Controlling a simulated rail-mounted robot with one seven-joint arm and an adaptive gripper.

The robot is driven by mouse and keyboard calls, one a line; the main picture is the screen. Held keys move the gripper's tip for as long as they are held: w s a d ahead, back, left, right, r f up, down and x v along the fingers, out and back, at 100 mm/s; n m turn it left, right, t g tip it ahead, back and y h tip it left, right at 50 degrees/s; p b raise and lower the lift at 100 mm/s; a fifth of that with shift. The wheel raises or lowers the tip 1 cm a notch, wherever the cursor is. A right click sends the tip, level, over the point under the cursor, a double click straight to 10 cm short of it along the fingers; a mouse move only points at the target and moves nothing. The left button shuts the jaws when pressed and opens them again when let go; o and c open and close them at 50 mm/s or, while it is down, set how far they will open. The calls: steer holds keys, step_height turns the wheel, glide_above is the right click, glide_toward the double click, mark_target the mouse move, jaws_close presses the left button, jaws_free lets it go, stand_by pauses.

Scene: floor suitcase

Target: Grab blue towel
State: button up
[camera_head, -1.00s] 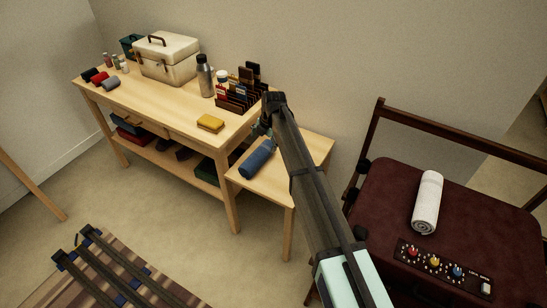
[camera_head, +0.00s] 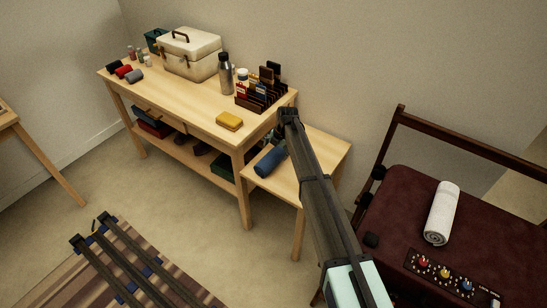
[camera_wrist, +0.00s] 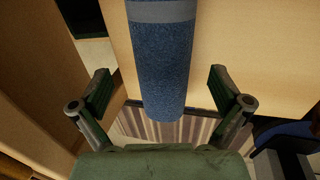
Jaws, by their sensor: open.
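The blue towel (camera_head: 271,160) is a rolled cylinder lying on the small low side table (camera_head: 318,158). In the wrist view the towel (camera_wrist: 161,75) runs down the middle, with a paler grey-blue band near the top edge. My gripper (camera_wrist: 163,95) is open, with one finger on each side of the towel's near end and clear gaps between. The fingers do not appear to touch it. In the head view my arm comes from the lower right, and its wrist hides the area just right of the towel, so the fingers are hard to make out there.
A wooden workbench (camera_head: 185,108) beside the side table holds a cream case (camera_head: 190,55), a steel bottle (camera_head: 225,73), a card rack (camera_head: 262,92) and a yellow block (camera_head: 229,121). A maroon suitcase (camera_head: 400,215) with a white rolled towel (camera_head: 441,213) is at right. A striped rug (camera_head: 165,280) lies front left.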

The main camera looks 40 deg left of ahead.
steer(key=shift+p+x, duration=0.75)
steer(key=shift+x, duration=1.95)
steer(key=shift+d, duration=0.1)
steer(key=c, duration=1.2)
